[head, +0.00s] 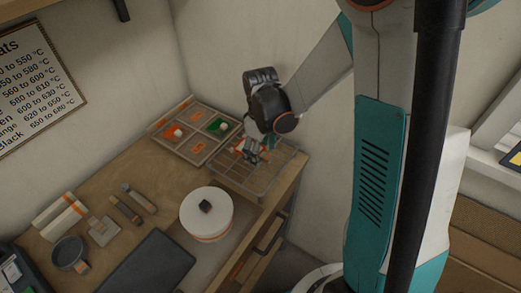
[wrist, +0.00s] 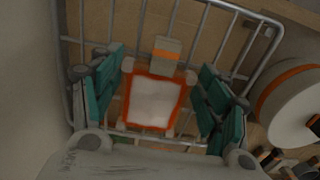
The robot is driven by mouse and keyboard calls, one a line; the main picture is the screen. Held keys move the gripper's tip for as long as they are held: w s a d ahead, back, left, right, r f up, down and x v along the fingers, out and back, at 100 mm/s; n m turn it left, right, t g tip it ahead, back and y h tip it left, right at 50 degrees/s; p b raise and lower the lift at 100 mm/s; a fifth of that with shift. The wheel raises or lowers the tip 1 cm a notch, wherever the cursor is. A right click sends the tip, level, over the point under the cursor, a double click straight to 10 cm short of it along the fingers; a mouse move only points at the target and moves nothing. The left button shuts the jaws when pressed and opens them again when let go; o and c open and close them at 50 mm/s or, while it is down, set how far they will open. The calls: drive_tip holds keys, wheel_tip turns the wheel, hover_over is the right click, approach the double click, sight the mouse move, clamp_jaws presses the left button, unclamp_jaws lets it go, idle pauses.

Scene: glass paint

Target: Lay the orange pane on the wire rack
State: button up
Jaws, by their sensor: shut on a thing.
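The orange pane (wrist: 130,95) shows an orange border around a pale block in the wrist view, between my gripper's teal fingers (wrist: 158,98). My gripper is shut on it; the exact contact is hard to see. In the head view my gripper (head: 252,152) points down over the wire rack (head: 262,188), at the back right of the bench. A bit of orange (head: 238,149) shows beside the fingers. The rack's bars (wrist: 183,35) lie beneath the pane in the wrist view. I cannot tell whether the pane touches them.
A sectioned tray (head: 182,150) with orange and green areas stands left of the rack. A white round drum (head: 205,228) with a dark block on top stands in front of it; the drum also shows at right in the wrist view (wrist: 290,105). Tools lie farther left. Walls close off the back.

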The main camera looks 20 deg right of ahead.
idle(0.3)
drive_tip(key=o, duration=1.1)
drive_tip(key=shift+o, duration=0.2)
drive_tip(key=shift+r+p, duration=2.3)
drive_tip(key=shift+r, duration=1.25)
